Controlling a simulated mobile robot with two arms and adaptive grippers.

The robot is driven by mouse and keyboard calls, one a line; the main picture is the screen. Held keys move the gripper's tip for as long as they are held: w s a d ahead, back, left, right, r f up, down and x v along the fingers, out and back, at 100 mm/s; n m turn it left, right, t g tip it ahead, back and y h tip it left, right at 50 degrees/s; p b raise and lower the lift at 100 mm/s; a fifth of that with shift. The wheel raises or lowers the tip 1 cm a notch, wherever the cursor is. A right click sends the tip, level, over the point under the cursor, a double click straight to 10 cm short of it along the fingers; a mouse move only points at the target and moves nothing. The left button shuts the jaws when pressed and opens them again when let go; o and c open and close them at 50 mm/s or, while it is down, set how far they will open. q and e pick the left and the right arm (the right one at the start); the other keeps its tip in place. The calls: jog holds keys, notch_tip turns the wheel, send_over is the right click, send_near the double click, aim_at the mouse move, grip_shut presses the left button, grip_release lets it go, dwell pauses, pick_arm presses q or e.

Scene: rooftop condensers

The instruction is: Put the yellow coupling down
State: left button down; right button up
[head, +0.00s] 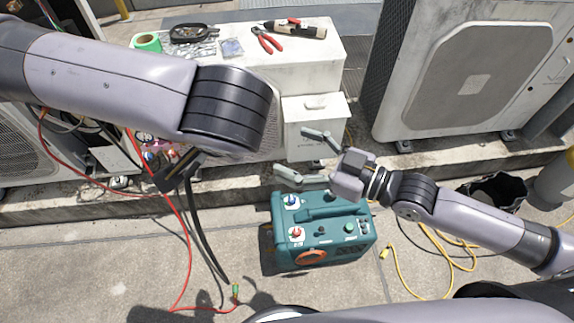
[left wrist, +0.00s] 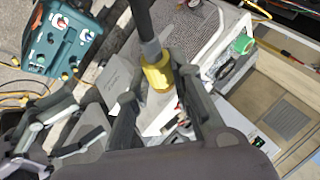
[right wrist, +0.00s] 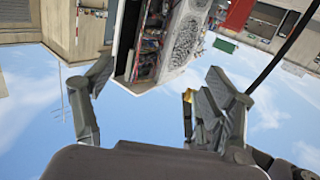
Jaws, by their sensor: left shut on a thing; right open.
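The yellow coupling (left wrist: 158,76) is between the fingers of my left gripper (left wrist: 160,90) in the left wrist view, on the end of a grey and black hose. My left gripper is shut on it. In the head view, my left forearm hides most of that gripper, and I cannot make out the coupling. My right gripper (head: 304,157) is open and empty, in front of the white box and above the teal machine. Its spread fingers also show in the right wrist view (right wrist: 155,88).
The teal machine (head: 322,252) stands on the paving. A white bench-like unit (head: 318,75) holds red pliers (head: 267,40), a black tray (head: 194,34) and green tape (head: 147,42). A large condenser (head: 470,80) stands at right. Red hose (head: 187,250) and yellow cable (head: 405,285) lie on the ground.

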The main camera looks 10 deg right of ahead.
jog(key=s+a+r+n+g+y, duration=0.2)
jog(key=s+a+r+g+y, duration=0.15)
jog(key=s+r, duration=0.4)
jog(key=x, duration=1.1)
jog(key=shift+w+a+f+t+h, duration=0.35)
jog(key=shift+f+h, duration=0.05)
jog(key=shift+h, duration=0.05)
jog(key=shift+c, duration=0.4)
jog(key=shift+s, duration=0.15)
jog(key=c, duration=1.1)
pick_arm(q)
jog(key=c, duration=1.9)
grip_release()
jog(key=shift+w+d, duration=0.1)
pick_arm(e)
jog(key=shift+a+r, duration=0.1)
jog(key=shift+c, duration=0.4)
pick_arm(q)
jog(key=o, duration=0.6)
